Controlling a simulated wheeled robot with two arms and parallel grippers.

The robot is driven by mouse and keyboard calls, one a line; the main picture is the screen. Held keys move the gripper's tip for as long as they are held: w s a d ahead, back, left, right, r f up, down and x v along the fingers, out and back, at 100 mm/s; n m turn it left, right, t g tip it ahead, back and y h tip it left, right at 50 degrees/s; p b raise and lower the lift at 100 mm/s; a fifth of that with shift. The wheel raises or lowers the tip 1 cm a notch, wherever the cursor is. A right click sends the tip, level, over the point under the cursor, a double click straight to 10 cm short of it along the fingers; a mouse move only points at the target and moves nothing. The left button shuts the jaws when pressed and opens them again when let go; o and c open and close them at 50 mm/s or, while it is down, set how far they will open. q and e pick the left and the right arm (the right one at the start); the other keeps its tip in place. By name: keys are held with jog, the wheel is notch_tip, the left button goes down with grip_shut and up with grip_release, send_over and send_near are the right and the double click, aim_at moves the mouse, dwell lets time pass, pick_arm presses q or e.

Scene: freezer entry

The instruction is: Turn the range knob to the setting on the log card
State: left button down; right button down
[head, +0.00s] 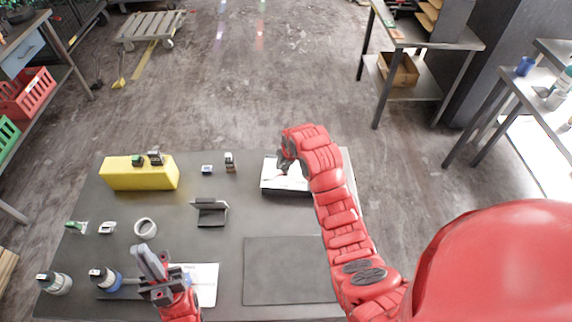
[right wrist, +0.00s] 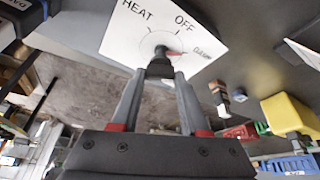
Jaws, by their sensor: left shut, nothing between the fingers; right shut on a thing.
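A white dial panel (head: 270,176) stands at the back right of the table. In the right wrist view its face (right wrist: 122,42) reads HEAT, OFF and a third label too blurred to read. My right gripper (right wrist: 160,76) is shut on the dark knob (right wrist: 158,63) at the dial's centre. A red pointer (right wrist: 174,53) on it points right, towards the third label. The right gripper also shows in the head view (head: 285,165). My left gripper (head: 149,262) is shut and empty above a white card (head: 207,285), partly hidden, at the table's front; its writing is unreadable.
The dark table (head: 255,218) also holds a yellow block (head: 140,174), a small dark stand (head: 210,211), a white ring (head: 145,228) and bottles (head: 55,283) at the left. A dark mat (head: 287,270) lies clear at the front right.

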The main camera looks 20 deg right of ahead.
jog(key=shift+c, duration=2)
grip_release()
jog(key=shift+s+r+b, duration=0.2)
jog(key=shift+r+b, duration=0.1)
jog(key=shift+r, duration=0.25)
jog(key=p+v, duration=0.7)
jog(key=v, duration=0.9)
jog(key=shift+d+r, duration=0.1)
